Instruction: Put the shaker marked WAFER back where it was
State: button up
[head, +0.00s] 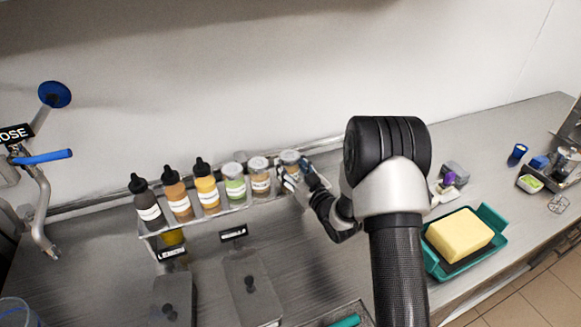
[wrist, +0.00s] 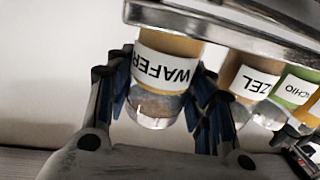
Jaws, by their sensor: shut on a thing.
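The WAFER shaker (wrist: 165,68) is a clear jar with tan contents and a white label, upside down in the wrist view. My gripper (wrist: 160,100) is shut on it, one blue-padded finger on each side. In the head view the shaker (head: 289,157) is at the right end of the metal rack (head: 221,207), beside the tan-filled shaker (head: 259,178), with my gripper (head: 298,174) at its right. The rack's edge hides its base in the wrist view, so I cannot tell if it rests on the rack.
Left along the rack stand a green shaker (head: 235,185) and several squeeze bottles (head: 207,187). Lidded wells (head: 250,285) lie in front. A teal tray with butter (head: 460,237) is right of my arm. A tap (head: 38,200) is far left.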

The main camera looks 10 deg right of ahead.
jog(key=o, duration=1.1)
jog(key=shift+r, duration=0.1)
jog(key=shift+s+d+r+p, duration=0.1)
jog(key=shift+s+p, duration=0.1)
jog(key=shift+p, duration=0.2)
jog(key=v, duration=1.1)
jog(key=s+d+r+m+g+h, duration=0.25)
jog(key=s+r+g+h, duration=0.4)
jog(key=r, duration=0.55)
jog(key=s+a+r+g, duration=0.1)
jog(key=s+a+g, duration=0.1)
jog(key=s, duration=0.7)
jog(key=s+a+m+g, duration=0.1)
jog(key=s+a+g, duration=0.1)
jog(key=s, duration=0.6)
jog(key=s+a+r+g, duration=0.1)
jog(key=s+a+g, duration=0.1)
jog(key=s, duration=0.7)
jog(key=shift+s+r+y+p, duration=0.3)
jog(key=shift+y+p, duration=0.05)
